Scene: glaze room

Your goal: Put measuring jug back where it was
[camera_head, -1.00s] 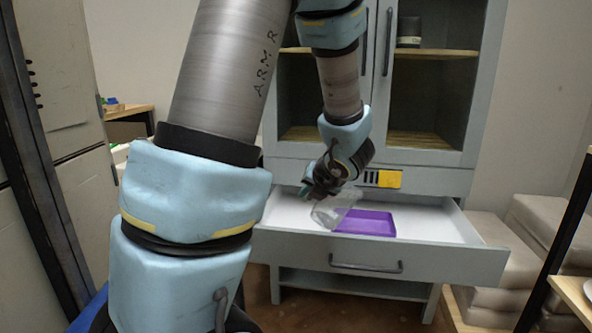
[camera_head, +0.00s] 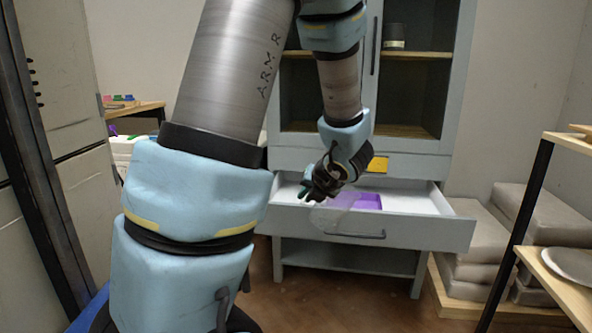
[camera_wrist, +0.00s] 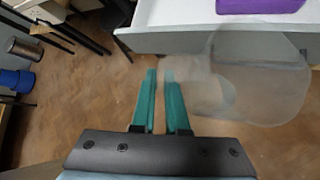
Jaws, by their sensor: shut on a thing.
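The measuring jug (camera_wrist: 262,85) is clear and see-through. In the head view my gripper (camera_head: 310,194) hangs over the left front of the open drawer (camera_head: 425,228), and the faint jug (camera_head: 326,214) overlaps the drawer's front panel. In the wrist view the jug lies across the drawer's front edge (camera_wrist: 180,42), with floor seen below. The exact grip point on the jug is unclear.
A purple tray (camera_head: 368,201) lies in the white drawer, which has bare room to its right. The cabinet (camera_head: 415,155) stands behind. A shelf rack (camera_head: 560,285) with a plate (camera_head: 575,262) is at right, beside stacked grey bags (camera_head: 480,245). Floor is clear before the drawer.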

